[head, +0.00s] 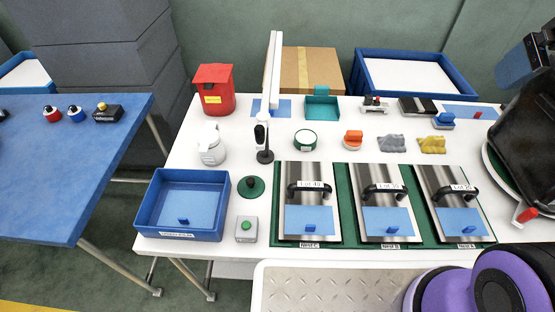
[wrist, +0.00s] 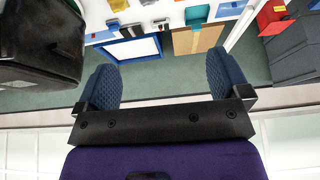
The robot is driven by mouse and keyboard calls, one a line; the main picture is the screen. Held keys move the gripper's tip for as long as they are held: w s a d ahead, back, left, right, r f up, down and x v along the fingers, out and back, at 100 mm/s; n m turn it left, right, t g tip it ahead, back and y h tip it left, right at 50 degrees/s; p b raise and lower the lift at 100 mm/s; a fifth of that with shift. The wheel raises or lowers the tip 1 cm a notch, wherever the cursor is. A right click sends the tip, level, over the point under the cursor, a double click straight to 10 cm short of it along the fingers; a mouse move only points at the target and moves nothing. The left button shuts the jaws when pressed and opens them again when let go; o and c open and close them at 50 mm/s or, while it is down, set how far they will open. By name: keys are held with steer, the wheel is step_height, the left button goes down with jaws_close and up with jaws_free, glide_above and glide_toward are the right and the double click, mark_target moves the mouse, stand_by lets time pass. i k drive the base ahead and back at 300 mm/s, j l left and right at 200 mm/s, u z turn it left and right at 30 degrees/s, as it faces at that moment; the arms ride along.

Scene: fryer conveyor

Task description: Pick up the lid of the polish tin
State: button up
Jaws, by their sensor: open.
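A dark green round lid with a small knob (head: 250,187) lies flat on the white table in the head view, between the blue bin and the metal plates. A round green tin with a pale top (head: 305,139) stands farther back; I cannot tell whether that top is its contents or a cover. My gripper (wrist: 160,72) shows in the wrist view with its two blue padded fingers wide apart and nothing between them. It is well away from the lid and tin, neither of which I can make out in the wrist view.
A grey box with a green button (head: 246,229) stands just in front of the lid. A blue bin (head: 147,212) is left of it, a black upright stand (head: 264,140) behind it. Handled metal plates (head: 308,174) lie to the right. A large black object (head: 520,125) stands at far right.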

mark_target(250, 186)
steer(key=j, duration=0.7)
steer(key=k+j, duration=0.15)
steer(key=j, duration=1.2)
steer(key=k+j, duration=0.15)
steer(key=j, duration=0.55)
steer(key=i+z, duration=0.05)
